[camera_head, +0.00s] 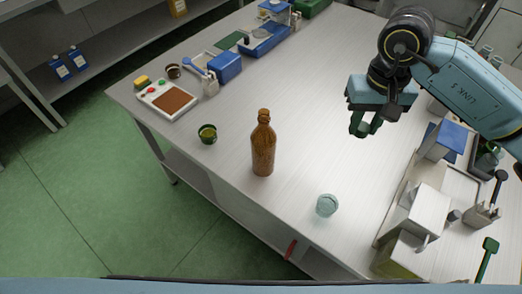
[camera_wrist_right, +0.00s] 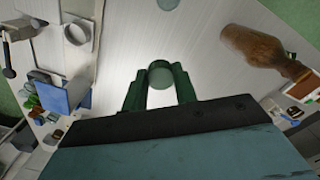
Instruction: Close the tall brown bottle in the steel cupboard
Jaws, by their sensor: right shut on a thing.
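A tall brown bottle (camera_head: 263,152) stands upright on the steel table (camera_head: 225,170), not in a cupboard. Its narrow neck points up; I cannot tell whether anything closes its mouth. In the right wrist view the bottle (camera_wrist_right: 255,46) is at the upper right. My right gripper (camera_head: 363,128) is above the table, to the right of the bottle and apart from it. It is shut on a small round grey-green piece (camera_wrist_right: 161,75), which looks like a cap or stopper and is partly hidden by the fingers. My left gripper is not in view.
A pale blue-green round piece (camera_head: 326,205) lies near the table's front edge. A small green cup (camera_head: 208,134) stands left of the bottle. White boxes (camera_head: 426,211) and tools crowd the right side. The table between bottle and right gripper is clear.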

